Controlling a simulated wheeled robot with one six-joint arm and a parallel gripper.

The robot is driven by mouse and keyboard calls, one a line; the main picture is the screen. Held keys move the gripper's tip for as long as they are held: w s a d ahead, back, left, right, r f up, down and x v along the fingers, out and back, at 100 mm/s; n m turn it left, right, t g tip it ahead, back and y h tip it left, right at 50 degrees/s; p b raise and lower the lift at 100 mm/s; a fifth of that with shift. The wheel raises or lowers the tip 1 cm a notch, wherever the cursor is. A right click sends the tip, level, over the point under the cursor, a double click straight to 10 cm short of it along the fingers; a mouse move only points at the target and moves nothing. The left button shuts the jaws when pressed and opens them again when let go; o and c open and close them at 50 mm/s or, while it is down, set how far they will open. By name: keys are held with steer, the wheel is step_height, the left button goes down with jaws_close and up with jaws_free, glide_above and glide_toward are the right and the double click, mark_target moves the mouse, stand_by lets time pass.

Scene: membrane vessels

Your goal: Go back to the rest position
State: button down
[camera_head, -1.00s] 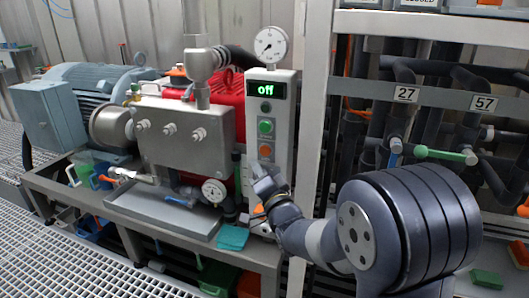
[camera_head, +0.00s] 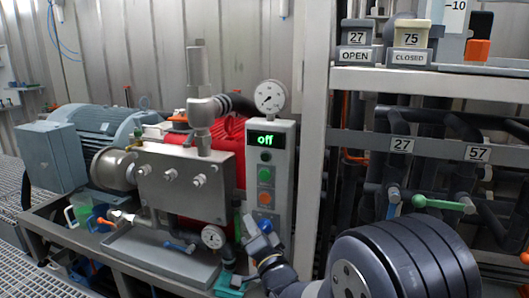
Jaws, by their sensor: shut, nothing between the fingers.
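My gripper (camera_head: 262,232) is in the lower middle of the head view, in front of the lower part of the grey control box (camera_head: 284,150). Its fingers look closed and hold nothing.
A pump with a grey block (camera_head: 182,180) and a blue-grey motor (camera_head: 100,125) stands at left on a bench. A gauge (camera_head: 270,97) tops the box. At right, a rack post (camera_head: 312,110), pipes labelled 27 and 57, and a shelf (camera_head: 430,82) with OPEN and CLOSED signs.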

steer(key=shift+s+a, duration=0.1)
steer(key=shift+s, duration=0.2)
steer(key=shift+w, duration=0.1)
steer(key=w, duration=0.1)
steer(key=w+d+b, duration=0.1)
steer(key=w, duration=0.1)
steer(key=w+d, duration=0.1)
steer(key=shift+w+f+b, duration=0.2)
steer(key=shift+w+b, duration=0.1)
steer(key=shift+b, duration=0.05)
